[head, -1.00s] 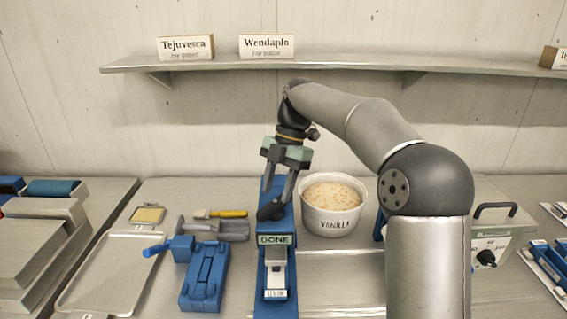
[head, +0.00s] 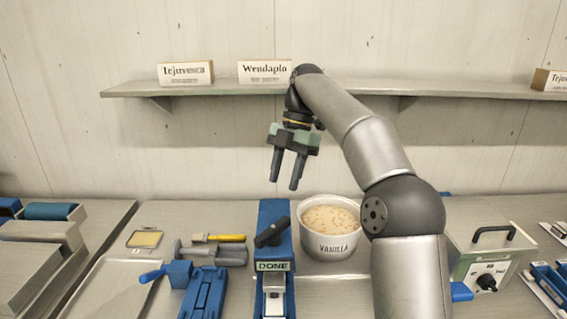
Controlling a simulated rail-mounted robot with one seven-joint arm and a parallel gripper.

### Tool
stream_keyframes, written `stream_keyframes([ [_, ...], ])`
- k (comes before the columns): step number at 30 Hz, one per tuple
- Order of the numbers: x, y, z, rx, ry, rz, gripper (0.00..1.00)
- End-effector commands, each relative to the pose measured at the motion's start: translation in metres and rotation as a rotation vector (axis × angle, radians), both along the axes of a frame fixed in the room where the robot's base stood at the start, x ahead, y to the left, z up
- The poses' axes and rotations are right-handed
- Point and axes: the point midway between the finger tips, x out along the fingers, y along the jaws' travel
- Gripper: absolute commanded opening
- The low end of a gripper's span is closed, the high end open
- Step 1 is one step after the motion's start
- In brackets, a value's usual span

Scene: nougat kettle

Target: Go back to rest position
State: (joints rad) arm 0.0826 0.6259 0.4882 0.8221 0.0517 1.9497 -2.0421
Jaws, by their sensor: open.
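My gripper (head: 284,186) hangs in the air in the head view, fingers pointing down, apart and with nothing between them. It is above the blue device with the DONE label (head: 273,266), which has a black knob (head: 271,232) on top. The gripper touches nothing. My arm reaches in from the right and bends down toward the gripper in front of the shelf.
A blue clamp (head: 203,290), a yellow-handled tool (head: 218,237) and a metal tray (head: 104,289) lie left. A box with a black knob (head: 488,255) stands right. A shelf (head: 400,89) with signs runs behind.

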Motion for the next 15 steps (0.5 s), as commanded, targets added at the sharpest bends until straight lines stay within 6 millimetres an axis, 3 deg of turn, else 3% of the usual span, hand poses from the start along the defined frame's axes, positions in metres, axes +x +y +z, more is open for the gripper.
stream_keyframes([
  [5, -0.032, 0.002, -0.008, -0.161, 0.002, -0.291, 0.42],
  [8, -0.063, -0.008, -0.023, -0.279, -0.009, -0.586, 0.42],
  [15, -0.156, -0.063, -0.079, -0.433, -0.027, -1.367, 0.42],
])
